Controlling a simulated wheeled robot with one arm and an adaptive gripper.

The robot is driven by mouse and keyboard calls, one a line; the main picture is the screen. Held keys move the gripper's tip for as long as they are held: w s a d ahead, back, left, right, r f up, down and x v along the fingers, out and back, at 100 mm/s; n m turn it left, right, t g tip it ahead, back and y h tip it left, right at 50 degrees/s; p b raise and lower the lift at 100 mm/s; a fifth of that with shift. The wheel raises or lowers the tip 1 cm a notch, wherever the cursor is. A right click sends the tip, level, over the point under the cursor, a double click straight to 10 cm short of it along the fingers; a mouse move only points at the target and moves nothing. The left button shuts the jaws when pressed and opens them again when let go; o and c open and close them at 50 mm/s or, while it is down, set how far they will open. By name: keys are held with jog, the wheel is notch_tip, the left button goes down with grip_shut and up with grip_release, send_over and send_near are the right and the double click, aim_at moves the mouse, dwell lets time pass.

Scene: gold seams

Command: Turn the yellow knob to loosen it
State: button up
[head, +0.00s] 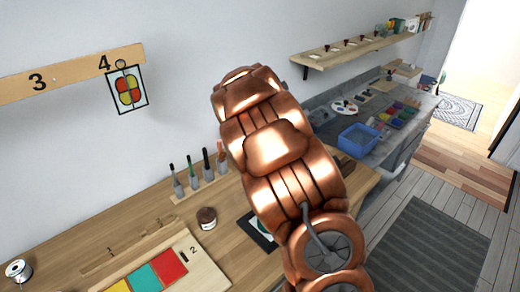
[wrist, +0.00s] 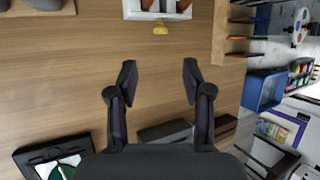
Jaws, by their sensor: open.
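The yellow knob (wrist: 160,28) shows small near the top middle of the wrist view. It sits at the near edge of a white and grey fixture (wrist: 135,9), which is cut off by the top of the picture. My gripper (wrist: 158,75) is open and empty, with its two dark fingers spread over the wooden bench (wrist: 80,85). In the picture the knob lies above the gap between the fingertips, apart from them. In the head view my copper arm covers the middle, and neither the knob nor my gripper shows.
A blue bin (wrist: 263,90) stands to the right. A dark tray (wrist: 50,155) lies at lower left and dark blocks (wrist: 165,132) lie near the right finger. Upright tools (head: 195,170) and a brown jar (head: 207,218) stand on the bench. Bare bench lies between fingers and knob.

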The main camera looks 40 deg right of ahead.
jog(key=shift+r, duration=0.15)
jog(key=shift+a, duration=0.1)
jog(key=w+a+r+n+y+b, duration=0.35)
jog(key=w+a+y, duration=0.3)
jog(key=a, duration=0.25)
jog(key=s+d+f+m+g+y+b, duration=0.1)
jog(key=s+d+f+m, duration=0.15)
jog(key=d, duration=0.65)
jog(key=s+d+f+m+y, duration=0.1)
jog(key=d+f+m, duration=0.25)
jog(key=d, duration=0.45)
jog(key=shift+n, duration=0.35)
jog(key=shift+s+d+f+p+x, duration=0.15)
jog(key=shift+p+x, duration=0.3)
jog(key=shift+x, duration=1.6)
jog(key=shift+s+d+f+p+x, duration=0.15)
jog(key=shift+p+x, duration=0.25)
jog(key=shift+x, duration=1.65)
jog(key=shift+r, duration=0.15)
grip_shut()
